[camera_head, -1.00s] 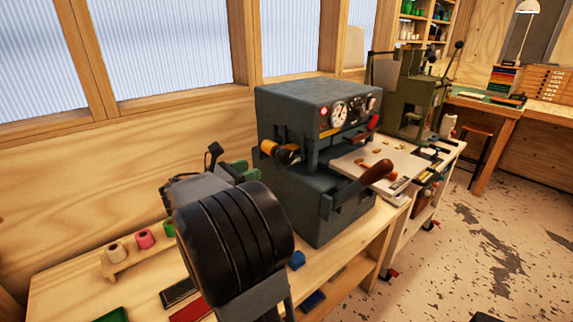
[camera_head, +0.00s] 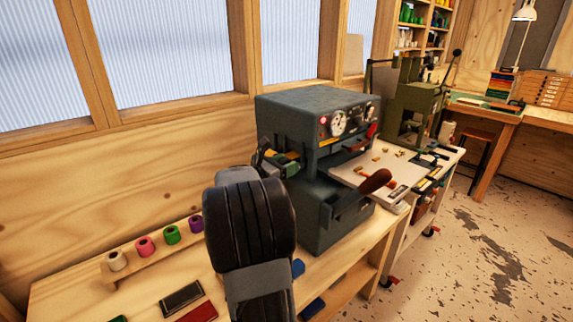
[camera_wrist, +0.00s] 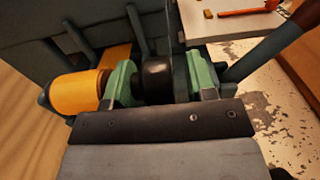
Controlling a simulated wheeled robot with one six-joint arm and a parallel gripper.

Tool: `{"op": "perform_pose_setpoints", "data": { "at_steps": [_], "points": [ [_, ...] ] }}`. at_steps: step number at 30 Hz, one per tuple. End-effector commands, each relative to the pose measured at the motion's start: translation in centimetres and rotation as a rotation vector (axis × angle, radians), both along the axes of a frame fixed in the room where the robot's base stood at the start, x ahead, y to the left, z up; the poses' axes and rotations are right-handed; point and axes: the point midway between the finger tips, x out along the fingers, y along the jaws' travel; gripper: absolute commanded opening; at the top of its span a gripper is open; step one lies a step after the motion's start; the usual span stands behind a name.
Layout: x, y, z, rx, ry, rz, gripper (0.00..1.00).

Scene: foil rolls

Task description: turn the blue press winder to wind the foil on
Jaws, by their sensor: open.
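The blue-grey press (camera_head: 315,120) stands on the bench with a dial and small knobs on its front. Its black winder knob (camera_wrist: 158,78) shows in the wrist view, beside a gold foil roll (camera_wrist: 80,95) on the press's side. My gripper (camera_wrist: 160,85) has green fingers, one on each side of the winder knob. The jaws are open, with a visible gap to the right finger; whether the left finger touches the knob I cannot tell. In the head view my gripper (camera_head: 282,160) is at the press's left side, and my arm and gripper largely hide the winder and roll.
A long brown-handled lever (camera_head: 375,181) sticks out from the press's front right. A rack of coloured foil rolls (camera_head: 170,235) stands on the bench at left. A green press (camera_head: 415,100) stands farther right. Dark and red blocks lie on the front bench.

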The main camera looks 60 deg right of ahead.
Motion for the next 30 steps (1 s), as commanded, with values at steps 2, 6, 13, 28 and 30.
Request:
{"op": "perform_pose_setpoints", "data": {
  "at_steps": [2, 6, 13, 28, 30],
  "points": [
    [-0.05, -0.13, -0.01, 0.000, 0.000, 0.000, 0.51],
    [-0.05, -0.14, -0.02, 0.000, 0.000, 0.000, 0.51],
    [-0.05, -0.13, -0.03, 0.000, 0.000, 0.000, 0.38],
    [-0.07, -0.21, 0.05, 0.005, -0.002, -0.001, 0.02],
    [-0.08, -0.17, 0.18, 0.016, -0.005, -0.001, 0.02]
  ]
}}
